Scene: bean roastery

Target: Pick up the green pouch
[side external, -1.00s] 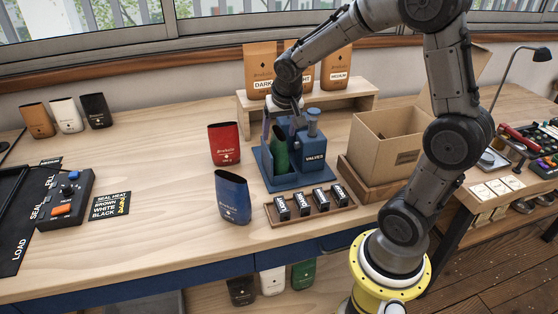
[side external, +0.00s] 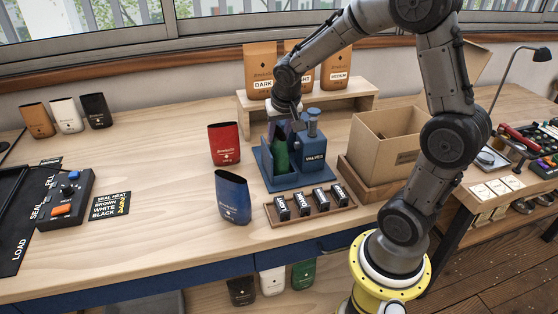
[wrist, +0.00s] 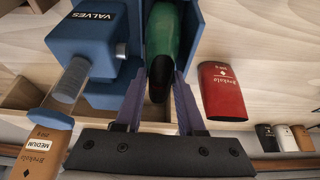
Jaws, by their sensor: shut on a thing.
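The green pouch (side external: 281,156) stands in the blue valve press (side external: 314,173) labelled VALVES. My gripper (side external: 284,128) reaches down from above onto the pouch's top. In the wrist view, the purple fingers (wrist: 161,82) lie on either side of the green pouch (wrist: 168,42), near its dark open mouth. The gripper is shut on the pouch. The pouch's lower part is partly hidden by the press wall.
A red pouch (side external: 224,145) and a blue pouch (side external: 233,198) stand left of the press. A rack of small black boxes (side external: 311,207) lies in front, a cardboard box (side external: 387,138) to the right. A wooden shelf (side external: 350,97) with brown bags is behind.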

